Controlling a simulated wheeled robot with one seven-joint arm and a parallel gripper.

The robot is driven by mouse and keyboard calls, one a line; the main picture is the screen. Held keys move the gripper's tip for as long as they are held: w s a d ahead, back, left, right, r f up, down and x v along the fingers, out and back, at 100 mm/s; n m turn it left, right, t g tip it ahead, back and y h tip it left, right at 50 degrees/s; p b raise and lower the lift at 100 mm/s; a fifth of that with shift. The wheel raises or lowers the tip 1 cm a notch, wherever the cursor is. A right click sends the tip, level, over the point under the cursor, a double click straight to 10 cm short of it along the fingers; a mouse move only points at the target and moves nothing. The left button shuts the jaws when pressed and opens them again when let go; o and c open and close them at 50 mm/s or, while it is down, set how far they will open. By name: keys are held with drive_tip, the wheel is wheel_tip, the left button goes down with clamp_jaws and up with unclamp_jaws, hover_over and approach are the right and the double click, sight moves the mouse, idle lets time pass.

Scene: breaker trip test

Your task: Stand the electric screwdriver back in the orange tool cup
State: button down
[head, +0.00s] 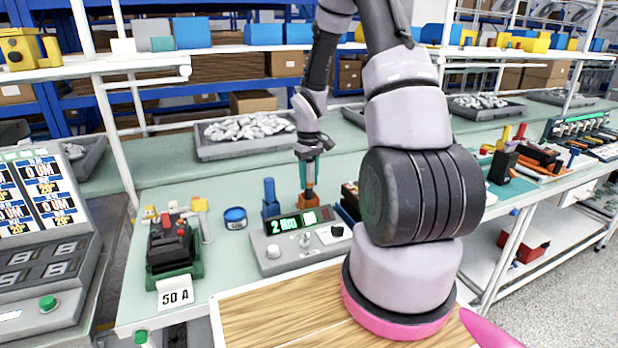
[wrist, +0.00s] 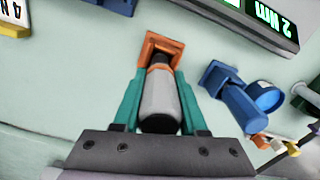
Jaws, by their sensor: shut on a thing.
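The electric screwdriver (wrist: 159,102) is grey with a thin orange band and is held lengthwise between the teal fingers of my gripper (wrist: 158,82). Its far end points at the square orange tool cup (wrist: 153,45) and overlaps the cup's mouth in the wrist view. How deep the tip sits inside is hidden. In the head view, my gripper (head: 309,170) points down directly over the orange cup (head: 307,197), behind the grey meter box. The screwdriver is mostly hidden there by the fingers.
A grey meter box (head: 300,240) with a green "2 Nm" display stands just in front of the cup. A blue holder (head: 270,200) is close to its left, with a round blue tin (head: 236,218) farther left. A breaker (head: 172,245) with a "50 A" card stands at front left.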

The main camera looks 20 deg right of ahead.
sight(309, 161)
drive_tip(key=shift+f, duration=1.25)
drive_tip(key=shift+c, duration=1.9)
unclamp_jaws()
wheel_tip(309, 161, up, 11)
drive_tip(key=shift+f, duration=0.1)
